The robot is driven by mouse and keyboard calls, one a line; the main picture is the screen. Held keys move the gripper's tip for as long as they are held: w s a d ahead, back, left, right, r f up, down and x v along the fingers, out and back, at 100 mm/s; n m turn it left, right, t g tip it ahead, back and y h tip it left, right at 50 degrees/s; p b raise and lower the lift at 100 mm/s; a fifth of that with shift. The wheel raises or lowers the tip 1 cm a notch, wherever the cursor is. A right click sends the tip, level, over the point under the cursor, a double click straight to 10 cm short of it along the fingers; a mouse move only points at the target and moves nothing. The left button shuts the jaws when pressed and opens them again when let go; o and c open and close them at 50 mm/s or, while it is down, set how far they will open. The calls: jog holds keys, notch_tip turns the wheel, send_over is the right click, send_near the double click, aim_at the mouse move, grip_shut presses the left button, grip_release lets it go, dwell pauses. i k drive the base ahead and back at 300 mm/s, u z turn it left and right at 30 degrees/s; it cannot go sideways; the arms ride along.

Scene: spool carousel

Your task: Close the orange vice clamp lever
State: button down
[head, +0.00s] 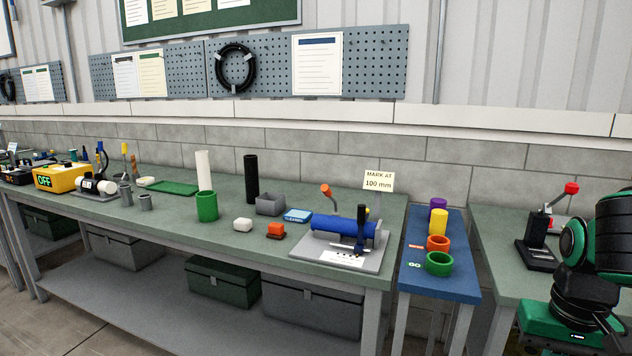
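The orange clamp lever (326,191) is at the far side of a fixture on the green-topped bench. Its orange knob is raised and tilts up to the left above a blue cylinder (335,226). The cylinder lies across the fixture on a grey base plate (372,264). The lever's lower end and the clamp jaws are too small or hidden to tell. My green and black arm is at the right edge, apart from the fixture; my gripper's fingertips are not visible.
A blue side table (449,279) with purple, yellow, orange and green rings stands right of the bench. Further right, a black device (537,240) has a red-knobbed lever.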

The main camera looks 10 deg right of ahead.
aim_at(325, 188)
jog(key=z, duration=0.3)
jog(key=i, duration=0.95)
jog(key=z, duration=0.55)
